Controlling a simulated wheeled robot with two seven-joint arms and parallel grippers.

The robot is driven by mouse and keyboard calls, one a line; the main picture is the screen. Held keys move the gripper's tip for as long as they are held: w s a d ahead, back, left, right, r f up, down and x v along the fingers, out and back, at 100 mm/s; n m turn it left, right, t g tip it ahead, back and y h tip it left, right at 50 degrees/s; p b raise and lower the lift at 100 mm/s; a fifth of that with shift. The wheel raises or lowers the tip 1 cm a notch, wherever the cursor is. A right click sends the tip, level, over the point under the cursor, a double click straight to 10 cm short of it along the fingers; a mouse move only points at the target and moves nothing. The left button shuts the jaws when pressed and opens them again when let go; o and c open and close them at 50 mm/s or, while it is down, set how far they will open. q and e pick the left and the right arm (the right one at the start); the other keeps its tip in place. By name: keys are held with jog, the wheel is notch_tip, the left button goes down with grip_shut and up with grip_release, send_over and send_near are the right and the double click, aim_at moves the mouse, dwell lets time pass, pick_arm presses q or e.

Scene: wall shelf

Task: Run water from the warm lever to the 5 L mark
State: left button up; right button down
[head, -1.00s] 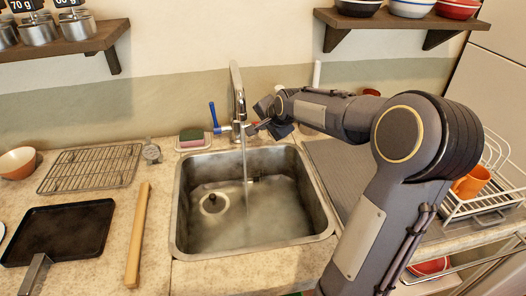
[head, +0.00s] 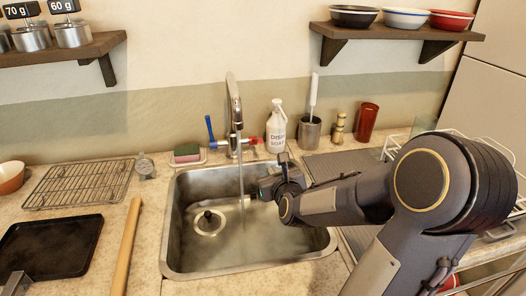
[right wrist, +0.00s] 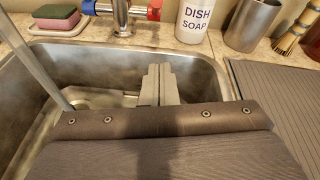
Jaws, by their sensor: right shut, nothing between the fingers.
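The tap (head: 235,112) stands behind the sink (head: 172,225), and a stream of water (head: 242,178) falls from it into the basin. Its red lever (head: 250,141) points right; its blue lever (head: 210,130) stands up on the left. Both also show in the right wrist view, red (right wrist: 153,12) and blue (right wrist: 90,7). Water seems to cover the basin floor around the pale drain ring (head: 208,222). I cannot make out a 5 L mark. My right gripper (head: 252,198) is shut and empty over the basin, right of the stream, apart from the levers. My left gripper is out of view.
A dish soap bottle (head: 277,128), a utensil cup (head: 309,132) and a red tumbler (head: 367,122) stand behind the sink. A sponge (head: 187,152) sits left of the tap.

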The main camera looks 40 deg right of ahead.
aim_at(255, 140)
jog(key=w+d+r+p, duration=0.1)
jog(key=w+d+p, duration=0.1)
jog(key=w, duration=0.6)
jog(key=shift+w+d+r+p, duration=0.15)
jog(key=shift+w+d+p, duration=0.15)
jog(key=shift+d, duration=0.45)
